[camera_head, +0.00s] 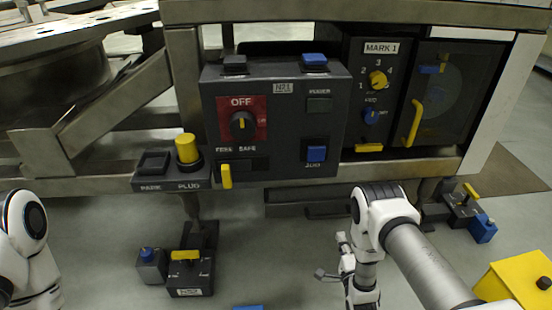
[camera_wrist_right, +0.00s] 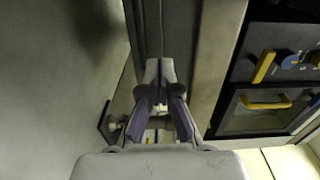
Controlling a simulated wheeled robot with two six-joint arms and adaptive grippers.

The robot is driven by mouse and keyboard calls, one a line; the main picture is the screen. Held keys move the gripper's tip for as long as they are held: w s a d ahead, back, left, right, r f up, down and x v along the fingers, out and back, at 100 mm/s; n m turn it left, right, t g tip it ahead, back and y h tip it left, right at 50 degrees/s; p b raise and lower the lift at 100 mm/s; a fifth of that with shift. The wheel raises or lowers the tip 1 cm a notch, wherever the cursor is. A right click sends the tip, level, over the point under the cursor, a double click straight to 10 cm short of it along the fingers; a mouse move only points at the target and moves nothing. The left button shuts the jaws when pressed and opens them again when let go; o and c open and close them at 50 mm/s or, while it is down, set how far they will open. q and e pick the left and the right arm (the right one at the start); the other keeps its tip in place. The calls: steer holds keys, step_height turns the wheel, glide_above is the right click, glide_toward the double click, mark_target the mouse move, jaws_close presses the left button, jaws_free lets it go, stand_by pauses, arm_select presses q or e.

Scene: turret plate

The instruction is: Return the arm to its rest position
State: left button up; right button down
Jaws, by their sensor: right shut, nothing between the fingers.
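My right arm comes in from the lower right in the head view, bends at a white joint and hangs down in front of the panel. My right gripper (camera_head: 346,252) is small and partly hidden there, apart from the panel. In the right wrist view the right gripper (camera_wrist_right: 160,70) shows its fingers together at the tips, with nothing between them. Part of my left arm shows at the left edge of the head view. Its gripper is not in view.
A dark control box (camera_head: 275,120) with knobs and switches stands ahead. A yellow plug (camera_head: 187,149) stands on its left ledge. Pedal units (camera_head: 190,273) and (camera_head: 463,206) sit on the floor. A yellow box (camera_head: 520,280) is at lower right.

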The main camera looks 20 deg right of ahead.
steer(key=w+a+r+p, duration=0.3)
steer(key=a+r, duration=0.1)
steer(key=r, duration=0.4)
steer(key=s+a+f+n+g+y+p, duration=0.1)
steer(key=s+a+f+n+g+y, duration=0.2)
steer(key=s+n+g, duration=1)
steer(key=s+a+f+n+g+y, duration=0.1)
steer(key=s+a+f+n+g, duration=0.35)
steer(key=s, duration=1.55)
step_height(320, 180, up, 39)
steer(key=n+p, duration=0.2)
steer(key=p, duration=3.6)
steer(key=shift+a+r+n, duration=0.15)
steer(key=shift+a+n, duration=0.2)
steer(key=shift+a, duration=0.1)
steer(key=shift+w, duration=0.1)
